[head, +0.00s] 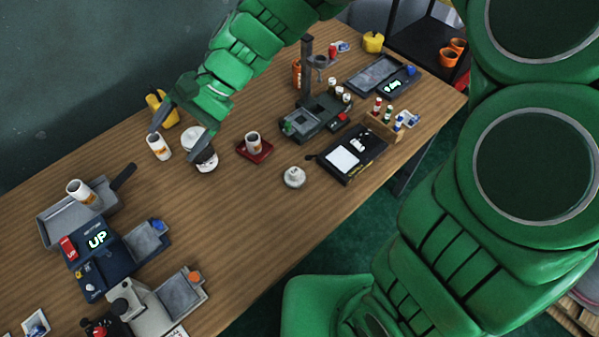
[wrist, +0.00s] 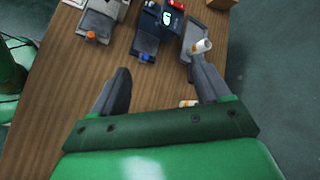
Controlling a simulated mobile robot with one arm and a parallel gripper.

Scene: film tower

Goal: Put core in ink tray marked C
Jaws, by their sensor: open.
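Several white cylinders with orange markings look like cores; I cannot tell which one the task means. One core (head: 159,147) stands on the table beside my gripper (head: 178,145). It also shows, partly hidden, in the wrist view (wrist: 187,103) by the right finger. A second core (head: 80,192) leans in a grey tray (head: 48,226), also visible in the wrist view. A third core (head: 253,141) stands in a small red tray (head: 257,157). My gripper is open, its fingers spread, with nothing between the tips. No letter C is readable on any tray.
A blue device reading UP (head: 97,239) and a beige instrument (head: 140,303) stand on the left. White lidded pots (head: 294,177) are near the middle. A dark press (head: 318,120), a black board (head: 350,155) and small bottles fill the right. The front-middle tabletop is clear.

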